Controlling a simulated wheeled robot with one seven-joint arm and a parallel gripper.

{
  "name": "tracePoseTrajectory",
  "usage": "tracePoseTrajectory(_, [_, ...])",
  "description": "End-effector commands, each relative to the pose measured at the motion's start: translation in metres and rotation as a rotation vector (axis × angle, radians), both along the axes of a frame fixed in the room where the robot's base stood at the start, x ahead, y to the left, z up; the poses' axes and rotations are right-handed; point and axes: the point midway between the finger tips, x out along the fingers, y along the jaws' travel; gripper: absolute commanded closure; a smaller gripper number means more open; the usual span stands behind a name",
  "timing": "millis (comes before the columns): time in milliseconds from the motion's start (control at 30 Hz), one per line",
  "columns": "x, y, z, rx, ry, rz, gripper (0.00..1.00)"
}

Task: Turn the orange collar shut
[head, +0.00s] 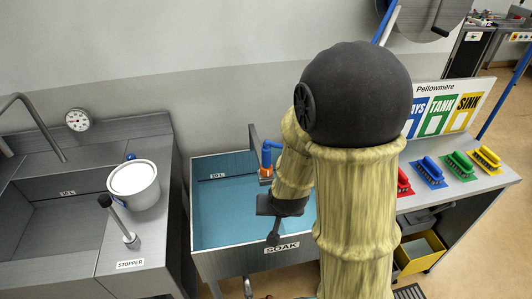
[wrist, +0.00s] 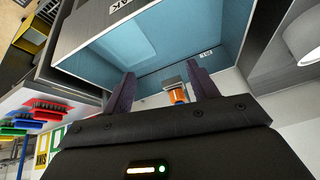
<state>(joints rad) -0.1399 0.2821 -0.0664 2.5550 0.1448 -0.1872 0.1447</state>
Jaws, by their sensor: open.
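The orange collar (head: 266,172) sits below a blue pipe or handle (head: 268,154) at the back edge of the SOAK basin (head: 220,228), beside my arm. In the wrist view the orange collar (wrist: 178,96) shows beyond my gripper (wrist: 160,72), between the two dark fingers and closer to the right one. The fingers are spread wide and hold nothing. How far the collar lies from the fingertips, I cannot tell. In the head view my arm covers part of the basin, and the fingers are hard to make out.
A steel sink (head: 60,215) stands at the left, with a white bucket (head: 134,186) and a stopper rod (head: 122,225) on its edge. Several coloured brushes (head: 431,172) lie on the right counter (head: 480,190). A yellow bin (head: 420,252) is below. The basin's visible interior looks clear.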

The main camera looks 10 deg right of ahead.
Motion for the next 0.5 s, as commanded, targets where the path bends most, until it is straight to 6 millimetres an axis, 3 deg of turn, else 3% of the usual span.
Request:
tracePoseTrajectory(300, [0.05, 0.0, -0.043, -0.046, -0.266, -0.175, 0.41])
tracePoseTrajectory(500, [0.067, -0.007, -0.06, -0.123, -0.484, -0.234, 0.41])
